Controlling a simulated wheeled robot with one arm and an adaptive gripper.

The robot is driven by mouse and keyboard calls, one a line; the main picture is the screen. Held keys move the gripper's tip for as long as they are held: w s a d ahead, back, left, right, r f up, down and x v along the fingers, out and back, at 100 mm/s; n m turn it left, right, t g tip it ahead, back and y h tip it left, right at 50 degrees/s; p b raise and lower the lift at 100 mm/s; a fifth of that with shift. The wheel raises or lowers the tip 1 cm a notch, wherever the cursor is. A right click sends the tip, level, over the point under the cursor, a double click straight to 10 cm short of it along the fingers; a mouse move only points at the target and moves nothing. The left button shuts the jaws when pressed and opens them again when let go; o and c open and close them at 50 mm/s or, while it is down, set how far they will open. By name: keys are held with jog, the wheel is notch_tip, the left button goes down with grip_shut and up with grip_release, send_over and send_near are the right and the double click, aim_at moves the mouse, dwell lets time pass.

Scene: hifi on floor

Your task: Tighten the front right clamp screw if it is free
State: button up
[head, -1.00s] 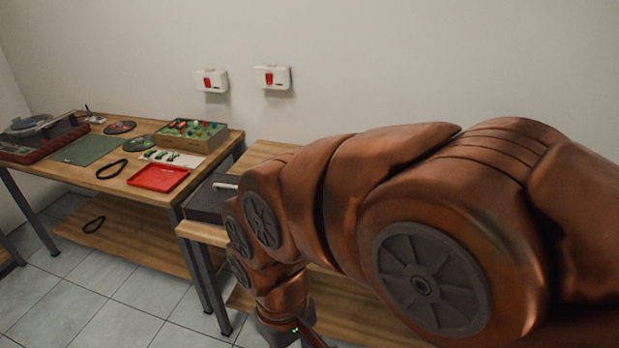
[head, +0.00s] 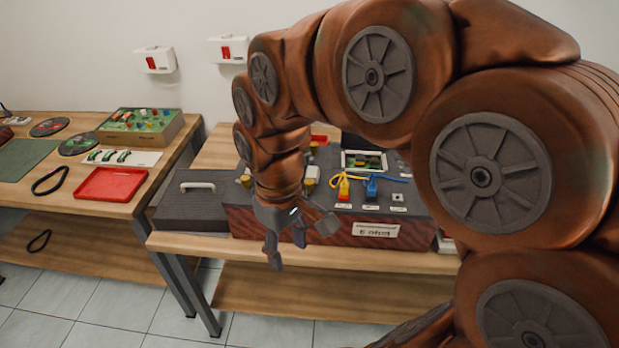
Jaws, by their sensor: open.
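A box-shaped device (head: 325,229) with a dark top and a reddish front stands on the right bench. Brass-coloured knobs show on its top: one (head: 245,181) left of my wrist and others (head: 312,172) just right of it. I cannot tell which of these is the front right clamp screw, or whether any screw is free. A small green board (head: 364,160) sits in a pale frame on the device's top. My gripper (head: 298,243) is open and empty, pointing down at the device's front edge. My arm hides part of the device's top.
Yellow (head: 344,191) and blue (head: 371,190) connectors with cables lie on the device's top. A dark case (head: 190,213) with a pale handle is left of it. The left bench holds a red tray (head: 110,184) and a parts box (head: 155,122). Two red-switched boxes are on the wall.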

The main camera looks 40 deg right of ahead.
jog(key=w+d+r+n+b, duration=0.1)
jog(key=w+d, duration=0.3)
jog(key=w, duration=0.3)
jog(key=w+d+n, duration=0.2)
jog(key=w+d, duration=0.3)
jog(key=w, duration=0.2)
jog(key=t, duration=0.1)
send_over(309, 181)
jog(key=shift+s+a+f, duration=0.1)
jog(key=shift+f, duration=1.1)
jog(key=shift+f+p, duration=0.65)
jog(key=shift+f, duration=2.85)
jog(key=shift+c, duration=0.4)
grip_shut()
